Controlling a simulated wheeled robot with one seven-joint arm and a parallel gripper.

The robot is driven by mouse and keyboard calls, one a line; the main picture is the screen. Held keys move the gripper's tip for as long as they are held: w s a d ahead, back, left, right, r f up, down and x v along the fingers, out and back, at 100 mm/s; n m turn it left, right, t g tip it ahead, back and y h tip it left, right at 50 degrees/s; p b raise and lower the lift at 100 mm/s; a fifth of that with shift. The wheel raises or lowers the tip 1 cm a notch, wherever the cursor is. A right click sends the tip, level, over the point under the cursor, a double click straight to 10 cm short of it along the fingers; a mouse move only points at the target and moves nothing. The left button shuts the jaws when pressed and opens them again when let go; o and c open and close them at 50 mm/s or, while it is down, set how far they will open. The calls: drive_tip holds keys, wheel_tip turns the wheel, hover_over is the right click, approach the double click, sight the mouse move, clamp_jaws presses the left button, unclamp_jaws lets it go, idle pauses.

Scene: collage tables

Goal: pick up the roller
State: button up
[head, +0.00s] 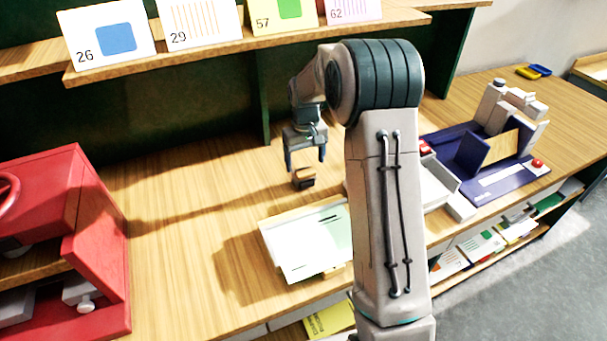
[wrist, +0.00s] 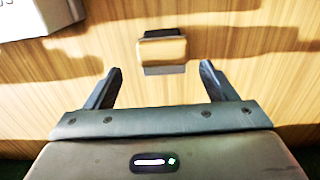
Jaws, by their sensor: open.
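The likely roller is a small block-like piece (head: 303,178) with a light wood-coloured body and dark ends, lying on the wooden table (head: 180,220). It also shows in the wrist view (wrist: 164,50), just beyond my fingertips and roughly centred between them. I cannot make out a handle or a round shape on it. My gripper (head: 305,162) is open and empty, fingers pointing down just above this piece in the head view.
White and pale green sheets (head: 300,245) lie in front of the piece. A red press-like machine (head: 100,250) stands at left, a dark blue device (head: 480,165) at right. A shelf (head: 190,58) with numbered cards runs above the table's back. The table left of the piece is clear.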

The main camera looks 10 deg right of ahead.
sight(304, 169)
drive_tip(key=shift+s+a+f+p, duration=0.15)
drive_tip(key=shift+f+p, duration=0.3)
drive_tip(key=shift+f, duration=1.45)
drive_tip(key=c, duration=1)
drive_tip(key=shift+r, duration=0.15)
